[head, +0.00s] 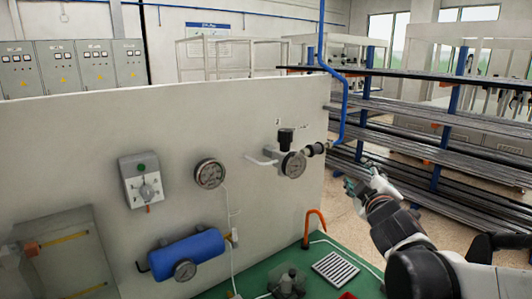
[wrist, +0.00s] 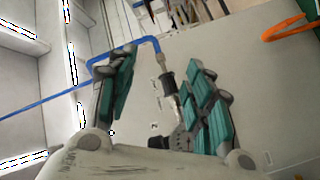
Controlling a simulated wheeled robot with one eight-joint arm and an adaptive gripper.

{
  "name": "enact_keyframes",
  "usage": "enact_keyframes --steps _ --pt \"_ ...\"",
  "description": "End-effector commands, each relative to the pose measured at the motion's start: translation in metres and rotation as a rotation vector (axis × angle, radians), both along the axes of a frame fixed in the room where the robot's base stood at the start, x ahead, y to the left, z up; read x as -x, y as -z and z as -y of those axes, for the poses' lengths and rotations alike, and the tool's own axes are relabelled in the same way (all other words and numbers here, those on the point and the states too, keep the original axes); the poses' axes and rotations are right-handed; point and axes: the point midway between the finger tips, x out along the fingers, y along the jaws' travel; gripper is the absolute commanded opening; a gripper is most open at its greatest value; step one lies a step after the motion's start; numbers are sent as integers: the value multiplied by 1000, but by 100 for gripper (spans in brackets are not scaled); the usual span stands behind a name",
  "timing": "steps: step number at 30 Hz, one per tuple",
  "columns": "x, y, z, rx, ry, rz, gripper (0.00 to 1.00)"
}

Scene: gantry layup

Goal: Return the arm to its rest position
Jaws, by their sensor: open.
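My gripper (head: 360,186) is at the right in the head view, just right of the panel's edge, at the end of my white and black arm. In the wrist view my gripper (wrist: 160,100) shows two teal-padded fingers spread apart with nothing held between them. Behind the fingers, a black fitting on a blue hose (wrist: 135,45) shows through the gap. The head view shows the blue hose (head: 343,100) running down to a gauge and valve (head: 292,163) on the panel. I cannot tell whether the fingers touch the hose.
A pale panel (head: 90,125) carries a round gauge (head: 210,173), a switch box (head: 142,180) and a blue cylinder (head: 187,254). An orange hook (head: 314,225) rises from a green bench (head: 325,250). A rack of long bars (head: 440,135) stands behind my arm.

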Motion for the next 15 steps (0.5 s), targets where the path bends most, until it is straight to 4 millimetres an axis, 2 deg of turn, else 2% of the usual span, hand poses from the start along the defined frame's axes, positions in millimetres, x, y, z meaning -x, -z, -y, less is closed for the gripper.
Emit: enact_keyframes --steps 3,8,11,15 --pt "37 17 9 -174 86 -103 47" --pt "92 51 9 -406 188 -261 47" --pt "131 77 1 -546 245 -370 47" --pt "187 112 -18 -722 310 -532 47"
